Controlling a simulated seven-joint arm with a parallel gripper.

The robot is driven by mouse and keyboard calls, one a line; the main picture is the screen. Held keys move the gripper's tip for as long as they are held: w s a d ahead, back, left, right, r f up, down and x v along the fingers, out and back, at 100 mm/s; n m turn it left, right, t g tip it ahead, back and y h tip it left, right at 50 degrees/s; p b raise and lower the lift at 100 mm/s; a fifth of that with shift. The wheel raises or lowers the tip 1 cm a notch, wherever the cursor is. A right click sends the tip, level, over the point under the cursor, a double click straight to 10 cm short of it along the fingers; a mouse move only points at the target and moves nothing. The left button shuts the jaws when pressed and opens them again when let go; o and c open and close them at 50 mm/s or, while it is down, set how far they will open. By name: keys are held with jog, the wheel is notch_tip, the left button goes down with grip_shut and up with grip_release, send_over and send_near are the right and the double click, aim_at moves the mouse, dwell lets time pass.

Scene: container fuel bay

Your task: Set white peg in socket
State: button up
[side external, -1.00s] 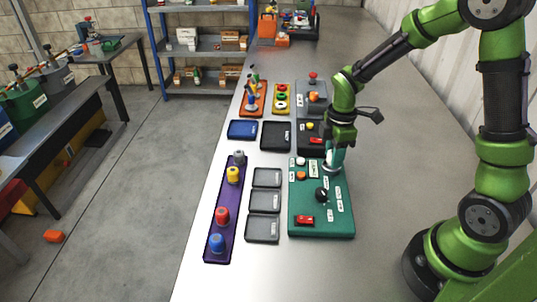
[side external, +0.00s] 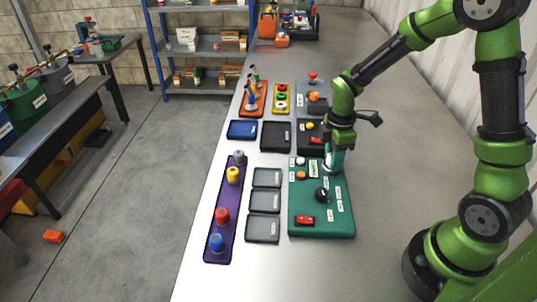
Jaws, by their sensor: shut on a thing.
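My gripper (side external: 332,161) points down at the back right of the green panel (side external: 320,222). It is shut on a small pale thing, which fits the white peg but is mostly hidden by the fingers. I cannot tell whether that thing touches the panel or stands in a socket. A separate round white piece (side external: 301,161) sits at the panel's back left, beside an orange one. No socket can be made out clearly under my gripper.
The green panel also carries a black knob (side external: 321,195) and a red switch (side external: 304,220). Left of it are grey trays (side external: 263,229) and a purple strip (side external: 228,197) with coloured pegs. Bare bench lies to the right of the panel.

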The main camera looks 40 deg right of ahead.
jog(key=shift+s+f, duration=0.1)
jog(key=shift+f, duration=0.3)
dwell(0.5)
